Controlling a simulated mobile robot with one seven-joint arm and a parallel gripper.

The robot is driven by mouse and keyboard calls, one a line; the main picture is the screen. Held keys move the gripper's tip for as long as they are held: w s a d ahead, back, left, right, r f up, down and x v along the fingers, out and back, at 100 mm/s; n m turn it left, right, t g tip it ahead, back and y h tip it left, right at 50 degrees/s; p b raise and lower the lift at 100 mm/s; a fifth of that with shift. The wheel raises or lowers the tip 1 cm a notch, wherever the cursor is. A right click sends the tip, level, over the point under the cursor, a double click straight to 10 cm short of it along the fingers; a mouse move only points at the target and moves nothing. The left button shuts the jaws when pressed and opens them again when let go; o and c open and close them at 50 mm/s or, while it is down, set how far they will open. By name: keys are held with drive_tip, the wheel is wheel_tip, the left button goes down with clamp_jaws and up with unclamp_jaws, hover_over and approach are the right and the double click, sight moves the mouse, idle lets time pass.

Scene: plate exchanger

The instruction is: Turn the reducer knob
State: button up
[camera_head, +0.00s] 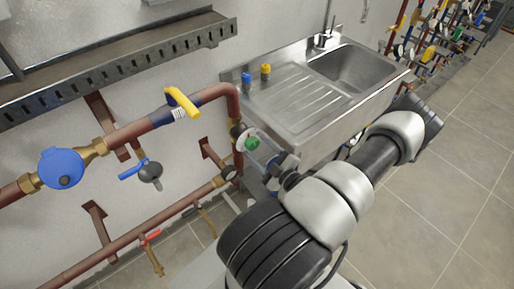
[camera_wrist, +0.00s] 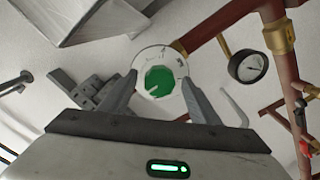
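The reducer knob is the green disc (camera_head: 252,143) low on the pipe bend left of the sink in the head view. In the wrist view the green knob (camera_wrist: 158,80) sits in a round pale ring with dark marks. My gripper (camera_wrist: 159,80) is open, with one grey finger on each side of the knob. The fingertips appear at the ring's left and right edges in the picture. I cannot tell whether they touch it or how much depth lies between. In the head view my wrist is just right of the knob, and my fingers are hard to make out.
A steel sink (camera_head: 350,68) stands close above my arm in the head view. A yellow-handled valve (camera_head: 182,101), a blue meter (camera_head: 61,168) and copper pipes line the wall at left. A round gauge (camera_wrist: 248,66) is right of the knob in the wrist view. Tiled floor at right is clear.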

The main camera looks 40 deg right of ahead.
drive_tip(key=shift+s, duration=0.1)
drive_tip(key=s+a+b, duration=0.1)
drive_tip(key=s+a, duration=0.1)
drive_tip(key=s, duration=1.5)
